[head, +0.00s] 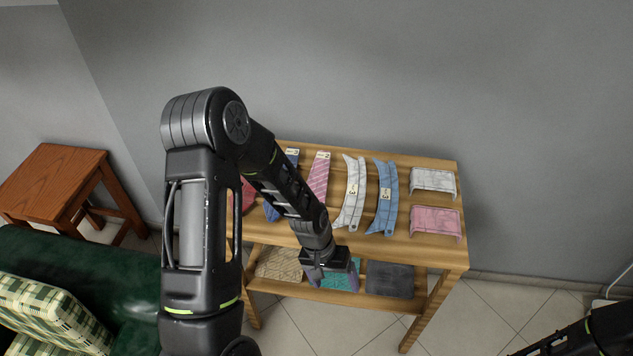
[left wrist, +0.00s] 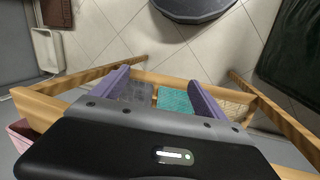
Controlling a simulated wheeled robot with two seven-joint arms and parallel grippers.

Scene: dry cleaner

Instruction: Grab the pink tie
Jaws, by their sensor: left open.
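The pink tie (head: 319,177) lies on the top of the wooden shelf table, between a mostly hidden blue tie (head: 292,156) and a white curved piece (head: 352,192). My left arm covers part of the tie's surroundings on the left. My left gripper (head: 332,282) is open and empty, in front of the table's front edge and nearer to me than the tie, with its fingers pointing down. In the left wrist view its two purple fingers (left wrist: 160,76) stand apart with nothing between them; the tie does not show there. My right gripper is out of view.
The wooden table (head: 437,172) also bears a blue curved piece (head: 384,197), a white folded cloth (head: 433,181) and a pink folded cloth (head: 436,221). Folded teal (left wrist: 174,100) and grey (head: 390,279) cloths lie on its lower shelf. A green sofa (head: 120,268) stands left.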

